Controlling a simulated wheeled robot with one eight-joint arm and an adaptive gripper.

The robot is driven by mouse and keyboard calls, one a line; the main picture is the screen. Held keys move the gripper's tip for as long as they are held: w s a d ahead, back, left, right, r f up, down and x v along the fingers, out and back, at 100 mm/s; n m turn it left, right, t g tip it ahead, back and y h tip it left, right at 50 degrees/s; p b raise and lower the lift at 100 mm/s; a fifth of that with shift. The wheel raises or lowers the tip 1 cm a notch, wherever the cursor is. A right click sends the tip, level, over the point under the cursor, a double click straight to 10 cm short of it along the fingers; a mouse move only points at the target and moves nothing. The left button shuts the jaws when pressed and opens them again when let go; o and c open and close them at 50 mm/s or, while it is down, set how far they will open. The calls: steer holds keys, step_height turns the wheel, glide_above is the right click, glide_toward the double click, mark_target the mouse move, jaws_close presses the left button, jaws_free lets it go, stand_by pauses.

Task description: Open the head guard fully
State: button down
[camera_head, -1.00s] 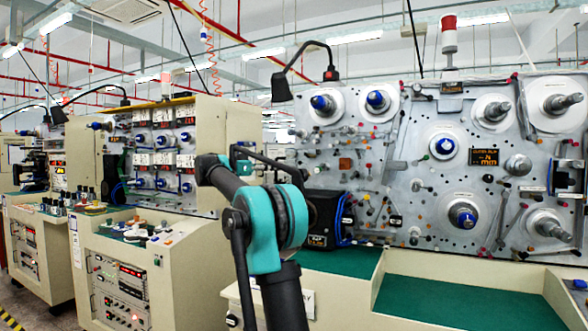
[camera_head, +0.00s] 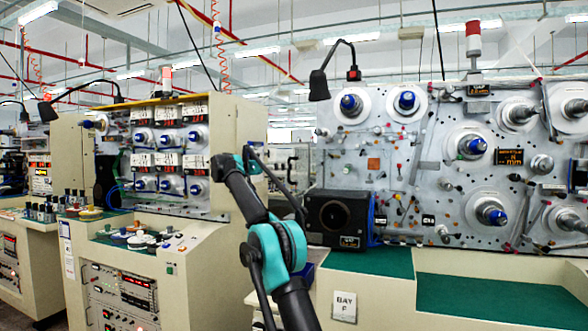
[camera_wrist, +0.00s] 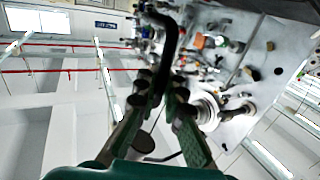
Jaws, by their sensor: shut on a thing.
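My gripper (camera_wrist: 160,82) is in the wrist view, its two green-and-black fingers closed around a black bent bar (camera_wrist: 172,45). The bar rises from between the fingertips and curves toward the upper left. It looks like a handle, but I cannot tell how it joins the head guard. The guard cannot be clearly picked out in either view, so its angle is unclear. In the head view my teal-and-black arm reaches up and away left of the spindle panel (camera_head: 425,180); the fingers cannot be made out there.
A black box with a round front (camera_head: 340,217) stands at the panel's lower left, close right of my arm. A green shelf (camera_head: 500,300) lies below the panel. A black lamp (camera_head: 319,85) hangs above. A cream cabinet (camera_head: 225,140) stands to the left.

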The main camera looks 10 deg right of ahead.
steer(key=shift+w+a, duration=0.1)
steer(key=shift+a, duration=0.1)
stand_by(0.3)
steer(key=c, duration=1.9)
jaws_free()
